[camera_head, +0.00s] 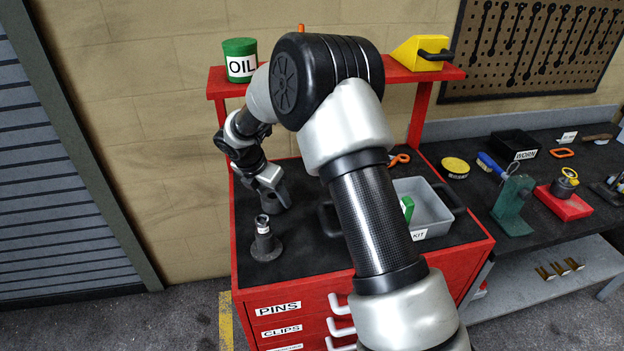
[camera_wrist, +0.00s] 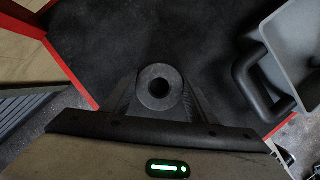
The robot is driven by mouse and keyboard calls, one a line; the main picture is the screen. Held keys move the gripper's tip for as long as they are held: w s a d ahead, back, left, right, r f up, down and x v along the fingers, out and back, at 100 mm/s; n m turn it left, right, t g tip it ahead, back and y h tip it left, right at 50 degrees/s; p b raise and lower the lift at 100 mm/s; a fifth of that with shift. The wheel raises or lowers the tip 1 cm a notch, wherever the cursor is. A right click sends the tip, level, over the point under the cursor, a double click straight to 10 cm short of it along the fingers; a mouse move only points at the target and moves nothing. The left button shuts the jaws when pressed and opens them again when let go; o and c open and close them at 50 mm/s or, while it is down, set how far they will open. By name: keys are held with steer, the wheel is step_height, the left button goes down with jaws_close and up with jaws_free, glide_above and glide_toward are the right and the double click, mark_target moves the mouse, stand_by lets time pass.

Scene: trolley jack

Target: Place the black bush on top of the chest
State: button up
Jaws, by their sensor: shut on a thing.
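The chest is a red trolley with labelled drawers and a black top (camera_head: 305,250); its black top also fills much of the wrist view (camera_wrist: 215,45). My gripper (camera_head: 274,198) is over the left part of that top, pointing down. In the wrist view my gripper (camera_wrist: 160,95) is shut on the black bush (camera_wrist: 142,88), a dark ring with a round hole, seen end-on between the fingers. In the head view the bush is hard to tell from the dark fingers. I cannot tell whether it touches the top.
A dark flanged post (camera_head: 266,246) stands on the chest just in front of my gripper. A grey kit tray (camera_head: 436,210) with black handles sits to the right, partly behind my arm. A green oil tin (camera_head: 240,58) and yellow box (camera_head: 415,52) stand on the rear shelf.

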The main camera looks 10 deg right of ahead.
steer(key=w+d+p, duration=0.1)
steer(key=w+d, duration=0.6)
steer(key=shift+w+d+r+p, duration=0.1)
steer(key=shift+w+p, duration=0.05)
steer(key=shift+p, duration=0.15)
steer(key=shift+w+d+f+p, duration=0.2)
steer(key=shift+w+d, duration=0.35)
steer(key=shift+w+d+f+p, duration=0.2)
steer(key=shift+w+d, duration=0.3)
steer(key=shift+f, duration=0.4)
steer(key=shift+f, duration=0.1)
steer(key=o, duration=1.7)
steer(key=v, duration=0.7)
steer(key=shift+s+a+r+b, duration=0.15)
steer(key=shift+r+b, duration=0.1)
steer(key=shift+b, duration=0.15)
